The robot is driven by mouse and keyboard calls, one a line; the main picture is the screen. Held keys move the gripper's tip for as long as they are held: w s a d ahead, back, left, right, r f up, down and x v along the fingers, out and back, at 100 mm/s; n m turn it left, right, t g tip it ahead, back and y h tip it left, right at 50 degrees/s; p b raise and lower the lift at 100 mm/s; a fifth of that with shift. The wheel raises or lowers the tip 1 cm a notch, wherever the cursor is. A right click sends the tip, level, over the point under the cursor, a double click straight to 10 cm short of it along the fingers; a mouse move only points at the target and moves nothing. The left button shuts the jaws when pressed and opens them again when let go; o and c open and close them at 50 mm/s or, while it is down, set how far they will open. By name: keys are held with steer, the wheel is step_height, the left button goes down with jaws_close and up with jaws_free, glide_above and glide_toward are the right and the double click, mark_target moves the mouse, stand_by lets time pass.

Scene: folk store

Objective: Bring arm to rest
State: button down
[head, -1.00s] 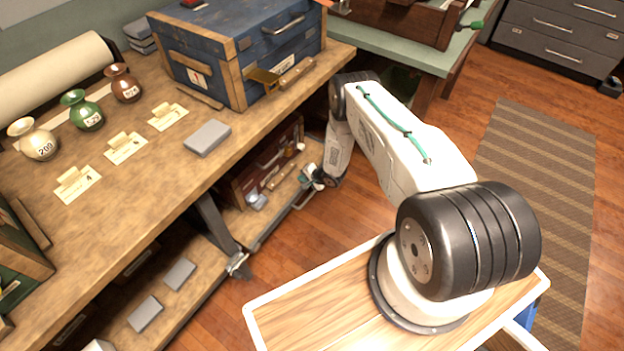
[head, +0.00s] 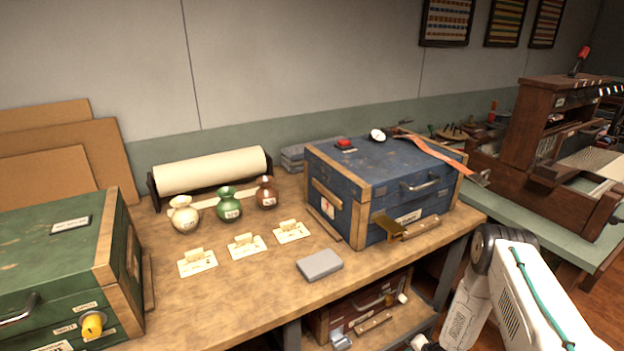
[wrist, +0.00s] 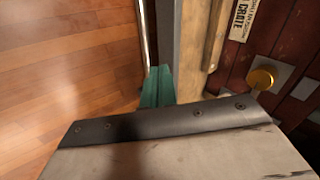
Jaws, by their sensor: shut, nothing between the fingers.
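My arm (head: 535,300) shows at the lower right of the head view, folded downward in front of the workbench; its lower end runs out of the frame. In the wrist view my gripper (wrist: 157,86) shows as teal fingers close together beyond the pale housing with a dark screwed edge. It is shut and nothing shows in it. It is beside a wooden post or board edge (wrist: 212,50), with floor to the left. I cannot tell whether it touches the wood.
A dark red crate (wrist: 280,30) is right of my gripper. Open wooden floor (wrist: 65,80) is to the left.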

steer(key=s+d+r+n+g+h, duration=0.3)
steer(key=s+d+r+g, duration=0.25)
steer(key=r, duration=0.25)
steer(key=s+a+r+n+g+h, duration=0.1)
steer(key=s+r+n+g, duration=0.15)
steer(key=r, duration=1.25)
steer(key=s+a+r+n+g+h, duration=0.1)
steer(key=s+r, duration=0.2)
steer(key=r, duration=1.3)
steer(key=s+a+r+n+t, duration=0.1)
steer(key=s+a+r, duration=0.3)
steer(key=s+r, duration=0.4)
steer(key=s+a+r+n+t+y, duration=0.1)
steer(key=s+a+r, duration=0.4)
steer(key=r, duration=0.9)
steer(key=s+a+r+n+t, duration=0.2)
steer(key=s+a+r, duration=0.2)
steer(key=s+r, duration=0.7)
steer(key=shift+a+r+y, duration=0.15)
steer(key=shift+a+y, duration=0.2)
steer(key=shift+y, duration=0.05)
steer(key=shift+s, duration=0.1)
